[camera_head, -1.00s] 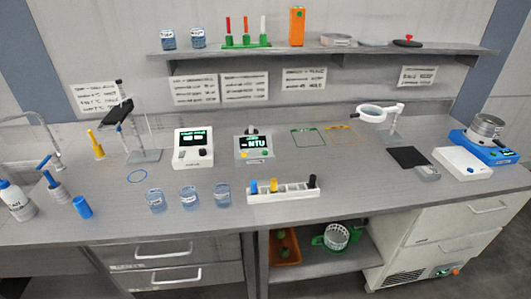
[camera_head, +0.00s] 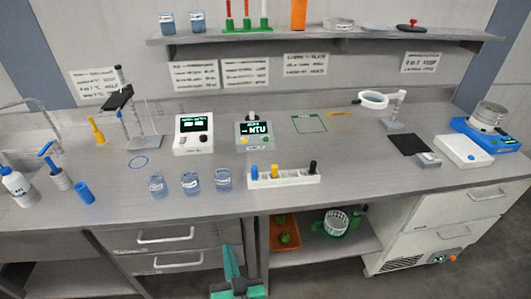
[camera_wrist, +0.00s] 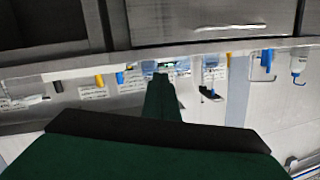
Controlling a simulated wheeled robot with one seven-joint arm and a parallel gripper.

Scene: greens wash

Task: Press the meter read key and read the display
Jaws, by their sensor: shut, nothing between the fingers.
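A small grey meter (camera_head: 255,143) with a dark display stands on the bench, left of centre. Its display (camera_head: 257,129) is lit and shows "NTU" in large letters. A smaller line above is too small to read. A yellow key (camera_head: 245,141) sits at the meter's lower left front. My green gripper (camera_head: 229,252) is low in front of the bench drawers, well below and apart from the meter. It is shut and empty. In the wrist view my gripper (camera_wrist: 161,78) points at the bench edge, and the meter cannot be made out there.
A white device (camera_head: 194,146) with a display stands left of the meter. Several glass beakers (camera_head: 191,183) and a white rack (camera_head: 284,180) with coloured caps stand in front. A shelf (camera_head: 330,36) runs above. Bare bench lies right of the rack.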

